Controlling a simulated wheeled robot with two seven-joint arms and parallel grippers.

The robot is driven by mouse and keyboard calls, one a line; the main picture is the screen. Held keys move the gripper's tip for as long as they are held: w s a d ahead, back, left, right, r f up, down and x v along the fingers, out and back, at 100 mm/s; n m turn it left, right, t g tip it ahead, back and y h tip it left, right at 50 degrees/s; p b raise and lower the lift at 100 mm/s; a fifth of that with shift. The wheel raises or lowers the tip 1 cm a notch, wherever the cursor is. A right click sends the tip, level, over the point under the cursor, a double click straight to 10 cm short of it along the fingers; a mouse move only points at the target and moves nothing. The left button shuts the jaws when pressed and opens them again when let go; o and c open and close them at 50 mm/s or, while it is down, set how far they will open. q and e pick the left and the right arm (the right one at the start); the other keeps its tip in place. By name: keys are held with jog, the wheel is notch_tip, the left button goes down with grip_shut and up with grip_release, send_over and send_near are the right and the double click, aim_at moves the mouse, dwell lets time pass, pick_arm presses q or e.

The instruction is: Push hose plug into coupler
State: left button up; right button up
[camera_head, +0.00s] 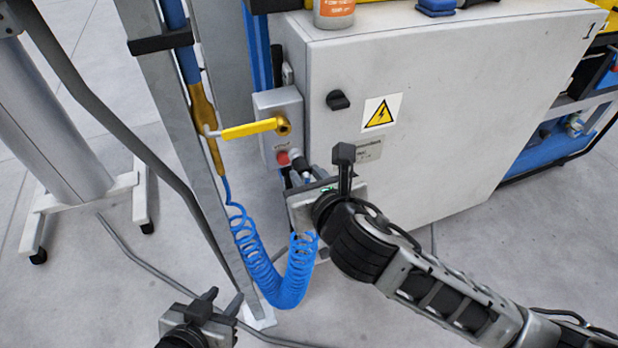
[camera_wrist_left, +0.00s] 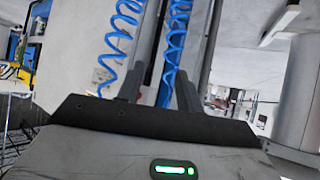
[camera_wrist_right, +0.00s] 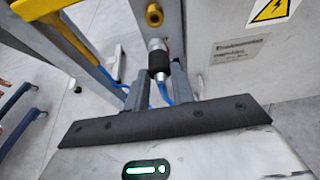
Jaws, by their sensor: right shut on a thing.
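The coupler (camera_wrist_right: 158,62), a silver cylinder with a black sleeve, hangs under a brass fitting in the right wrist view. In the head view the coupler (camera_head: 297,163) shows below the grey valve box. My right gripper (camera_head: 297,180) is just below it, shut on the end of the blue hose (camera_head: 292,280). In the right wrist view the hose (camera_wrist_right: 163,93) shows between the fingers (camera_wrist_right: 158,97), under the coupler. The plug is hard to make out, and I cannot tell whether it is inside the coupler. My left gripper (camera_head: 216,303) is open and empty, low in the head view.
A yellow valve lever (camera_head: 250,129) sticks out left from the valve box (camera_head: 272,108). A red button (camera_head: 283,158) is beside the coupler. The grey cabinet (camera_head: 445,110) stands close on the right. A metal post (camera_head: 180,110) rises left of the hanging hose coil.

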aim_at(299, 158)
pick_arm(q)
jog(key=shift+s, duration=0.1)
pick_arm(e)
jog(key=shift+s+r+p, duration=0.1)
jog(key=shift+r+p, duration=0.15)
jog(key=shift+p, duration=0.6)
jog(key=shift+w+f, duration=0.15)
jog(key=shift+w, duration=0.1)
jog(key=shift+w+a, duration=0.15)
jog(key=shift+w, duration=0.2)
pick_arm(q)
jog(key=shift+a+r+p, duration=0.2)
jog(key=shift+r+p, duration=0.15)
pick_arm(e)
jog(key=shift+w+a+f, duration=0.1)
jog(key=shift+w+a, duration=0.1)
jog(key=shift+w, duration=0.45)
jog(key=shift+w+a+r, duration=0.1)
jog(key=shift+w+a, duration=0.15)
jog(key=shift+w, duration=0.4)
jog(key=shift+w+a+f, duration=0.1)
jog(key=shift+w+a, duration=0.1)
jog(key=shift+w, duration=0.45)
pick_arm(q)
jog(key=shift+s+r, duration=0.1)
jog(key=shift+s+r+p, duration=0.1)
jog(key=shift+r+p, duration=0.1)
jog(key=shift+p, duration=0.2)
